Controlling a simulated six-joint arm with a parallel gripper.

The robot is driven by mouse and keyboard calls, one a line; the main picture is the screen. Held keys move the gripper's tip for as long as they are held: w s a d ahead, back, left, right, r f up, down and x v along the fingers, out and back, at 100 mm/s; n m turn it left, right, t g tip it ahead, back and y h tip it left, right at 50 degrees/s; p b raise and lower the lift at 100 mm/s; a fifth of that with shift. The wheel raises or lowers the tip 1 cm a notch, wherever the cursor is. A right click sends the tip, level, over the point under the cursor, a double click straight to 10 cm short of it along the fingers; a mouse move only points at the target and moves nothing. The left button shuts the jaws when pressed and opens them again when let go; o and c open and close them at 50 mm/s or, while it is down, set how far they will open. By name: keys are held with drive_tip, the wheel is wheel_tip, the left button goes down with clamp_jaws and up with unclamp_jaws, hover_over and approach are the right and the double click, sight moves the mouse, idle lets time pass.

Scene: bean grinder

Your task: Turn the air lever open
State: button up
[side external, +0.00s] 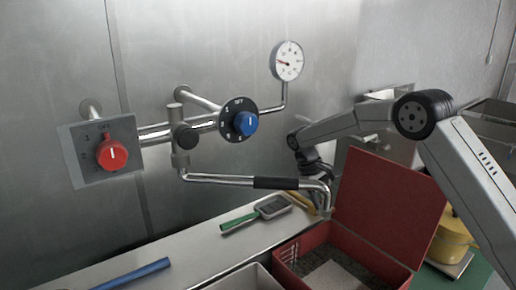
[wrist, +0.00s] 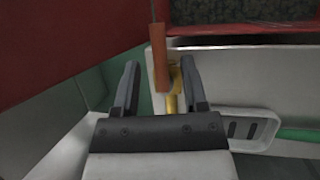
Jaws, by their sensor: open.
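The likely air lever is a bent metal bar with a black sleeve (side external: 276,183), which runs roughly level from the wall pipework to the right and bends down at its right end. A blue knob (side external: 245,123) on a black dial marked OFF and a red knob (side external: 112,154) on a grey plate are mounted nearby. In the side view my gripper is by the lever's right end, partly hidden, and I cannot tell if they touch. In the wrist view my gripper (wrist: 161,88) is open, with its fingers apart and pointing down at the counter; I cannot make out the lever there.
An open red box (side external: 352,239) stands below right, its lid (side external: 388,200) raised close to my arm. A green-handled grey tool (side external: 270,208) and a yellow item (wrist: 173,88) lie on the counter (side external: 190,238). A blue bar (side external: 135,275) lies front left. A gauge (side external: 288,61) is above.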

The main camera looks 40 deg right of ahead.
drive_tip(key=shift+r, duration=0.1)
drive_tip(key=v, duration=0.7)
drive_tip(key=shift+w+r, duration=0.2)
drive_tip(key=shift+a, duration=0.1)
idle(0.3)
drive_tip(key=s+a+f+m+t+y, duration=0.1)
drive_tip(key=s+a+t, duration=0.2)
drive_tip(key=s, duration=0.4)
drive_tip(key=s+a+m+t+y, duration=0.1)
drive_tip(key=s+a+t, duration=0.25)
drive_tip(key=s, duration=0.45)
drive_tip(key=s+a+f+n, duration=0.1)
drive_tip(key=s+f+n, duration=0.1)
drive_tip(key=s+f, duration=0.6)
drive_tip(key=shift+s+t, duration=0.1)
drive_tip(key=shift+t, duration=0.15)
idle(0.5)
